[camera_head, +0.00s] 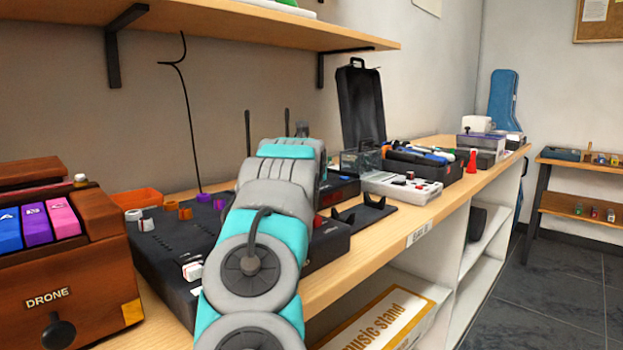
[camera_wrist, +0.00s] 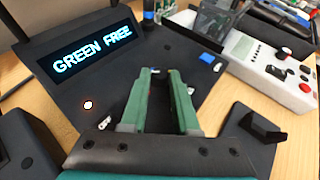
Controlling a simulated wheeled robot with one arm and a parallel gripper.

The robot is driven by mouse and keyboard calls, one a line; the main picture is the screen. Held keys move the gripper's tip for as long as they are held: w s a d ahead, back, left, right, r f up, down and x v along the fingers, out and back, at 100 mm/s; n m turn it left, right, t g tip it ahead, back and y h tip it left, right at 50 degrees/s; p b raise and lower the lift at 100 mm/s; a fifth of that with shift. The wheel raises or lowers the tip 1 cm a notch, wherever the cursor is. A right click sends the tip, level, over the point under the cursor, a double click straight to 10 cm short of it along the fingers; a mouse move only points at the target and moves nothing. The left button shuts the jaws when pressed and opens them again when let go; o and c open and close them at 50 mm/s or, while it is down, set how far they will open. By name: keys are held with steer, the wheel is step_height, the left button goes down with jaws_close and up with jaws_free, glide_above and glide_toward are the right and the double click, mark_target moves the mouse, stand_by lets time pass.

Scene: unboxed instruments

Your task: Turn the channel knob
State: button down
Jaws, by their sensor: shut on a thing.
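A black wireless receiver (camera_wrist: 185,50) with a lit display (camera_wrist: 95,45) reading "GREEN FREE" fills the upper left of the wrist view. My gripper (camera_wrist: 161,74) is over its front panel, green fingers pointing at the panel to the right of and below the display. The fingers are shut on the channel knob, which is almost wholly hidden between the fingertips. How far the knob is turned cannot be told. In the head view my arm covers most of the receiver (camera_head: 343,188); my fingers are hidden there.
A black stand (camera_wrist: 250,140) is right of my gripper. A white box with knobs (camera_wrist: 270,70) lies beyond it. In the head view a black mixer (camera_head: 160,245) and a wooden drone box (camera_head: 60,270) are left of my arm. The bench edge (camera_head: 415,238) runs along the right.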

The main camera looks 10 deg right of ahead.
steer(key=shift+r, duration=0.1)
steer(key=c, duration=0.7)
jaws_free()
steer(key=shift+o, duration=0.2)
steer(key=shift+b+v, duration=0.45)
steer(key=shift+v, duration=3.45)
